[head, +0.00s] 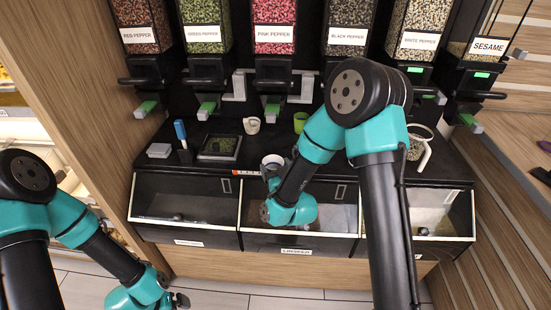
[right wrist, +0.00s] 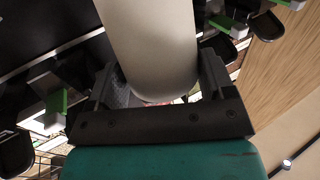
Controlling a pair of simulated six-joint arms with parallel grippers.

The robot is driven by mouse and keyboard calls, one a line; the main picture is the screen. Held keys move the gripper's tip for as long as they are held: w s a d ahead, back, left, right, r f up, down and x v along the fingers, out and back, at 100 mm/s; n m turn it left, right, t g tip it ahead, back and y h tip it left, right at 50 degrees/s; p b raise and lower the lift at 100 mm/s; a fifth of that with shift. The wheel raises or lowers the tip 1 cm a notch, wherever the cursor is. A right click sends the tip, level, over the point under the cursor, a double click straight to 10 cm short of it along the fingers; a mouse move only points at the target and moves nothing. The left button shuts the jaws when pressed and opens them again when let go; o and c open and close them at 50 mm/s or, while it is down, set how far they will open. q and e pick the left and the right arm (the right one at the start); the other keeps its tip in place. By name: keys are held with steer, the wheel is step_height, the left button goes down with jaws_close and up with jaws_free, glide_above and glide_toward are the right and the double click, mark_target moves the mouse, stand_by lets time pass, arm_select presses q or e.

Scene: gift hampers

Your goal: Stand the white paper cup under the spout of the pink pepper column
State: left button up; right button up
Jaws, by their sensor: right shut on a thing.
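The white paper cup (head: 272,160) is at the front edge of the black counter in the head view, in front of the pink pepper column (head: 275,32). My right gripper (head: 271,173) is shut on it. In the right wrist view the cup (right wrist: 152,45) fills the space between the two fingers of the gripper (right wrist: 155,85). The pink pepper column's spout (head: 272,108), with a green tip, is farther back, and the cup is apart from it. My left gripper (head: 180,300) is low at the left, away from the counter; its jaws are too small to read.
A small cream cup (head: 251,125) and a green cup (head: 300,122) stand near the spouts. A scale (head: 219,147) and a blue-topped item (head: 181,132) are to the left. A handled container (head: 418,143) is at the right. Open bins line the front.

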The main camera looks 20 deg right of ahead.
steer(key=w+d+f, duration=0.1)
steer(key=w+d, duration=0.2)
steer(key=w, duration=0.7)
steer(key=shift+w+d+f, duration=0.1)
steer(key=shift+w+f, duration=0.1)
steer(key=shift+f, duration=0.7)
steer(key=shift+w+f, duration=0.2)
steer(key=shift+f, duration=0.7)
steer(key=shift+f, duration=0.1)
steer(key=o, duration=1)
steer(key=shift+s, duration=0.1)
steer(key=s, duration=0.8)
steer(key=s+d, duration=0.1)
steer(key=s, duration=0.2)
steer(key=shift+s+d, duration=0.1)
steer(key=shift+s, duration=0.3)
